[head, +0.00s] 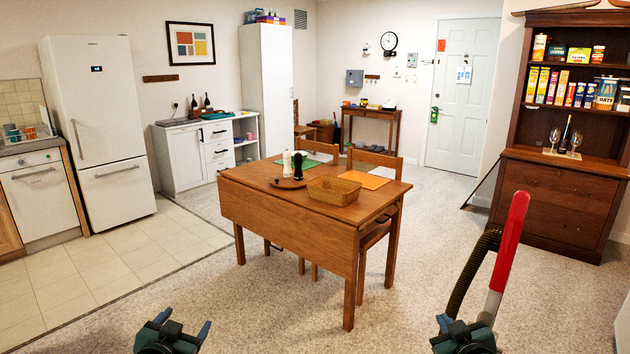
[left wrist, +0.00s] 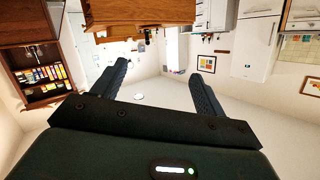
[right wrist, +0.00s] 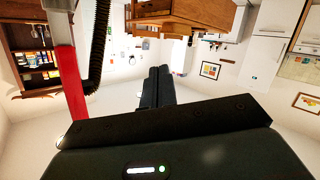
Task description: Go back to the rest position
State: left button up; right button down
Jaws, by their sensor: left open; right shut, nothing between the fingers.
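My left gripper (head: 184,323) is low at the bottom of the head view, left of the middle, with its fingers apart. In the left wrist view (left wrist: 158,82), whose picture is upside down, the space between the fingers is empty. My right gripper (head: 461,328) is at the bottom right of the head view. In the right wrist view (right wrist: 157,86) its fingers are together with nothing between them. Both grippers are in front of the wooden table (head: 262,204) and apart from it.
A red and white tube (head: 510,240) with a black ribbed hose (head: 470,272) rises close to my right gripper. The table holds a basket (head: 333,191) and mills. A dark hutch (head: 560,195) with cereal boxes stands right. Carpet between my grippers is clear.

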pick_arm(q)
jog(key=s+d+f+g+h, duration=0.1)
jog(key=s+d+f, duration=0.3)
jog(key=s, duration=0.6)
jog(key=s+d+f+g+h, duration=0.1)
jog(key=s+d+f, duration=0.3)
jog(key=s, duration=0.6)
jog(key=s+d+f+g+h, duration=0.1)
jog(key=s+d+f, duration=0.3)
jog(key=s, duration=0.6)
jog(key=shift+s+d+f+n+g, duration=0.15)
jog(key=shift+d+f+n+g, duration=0.15)
jog(key=shift+d+g, duration=0.5)
pick_arm(e)
jog(key=s+a+f+g+y, duration=0.1)
jog(key=s+a+f, duration=0.3)
jog(key=s, duration=0.6)
jog(key=s+a+f+g+y, duration=0.1)
jog(key=s+a+f, duration=0.3)
jog(key=s, duration=0.6)
jog(key=s+a+f+g+y, duration=0.1)
jog(key=s+a+f, duration=0.3)
jog(key=s, duration=0.6)
jog(key=shift+s+a+f+m+g, duration=0.15)
jog(key=shift+a+f+m+g, duration=0.2)
jog(key=shift+a+g, duration=0.45)
jog(key=shift+r, duration=0.1)
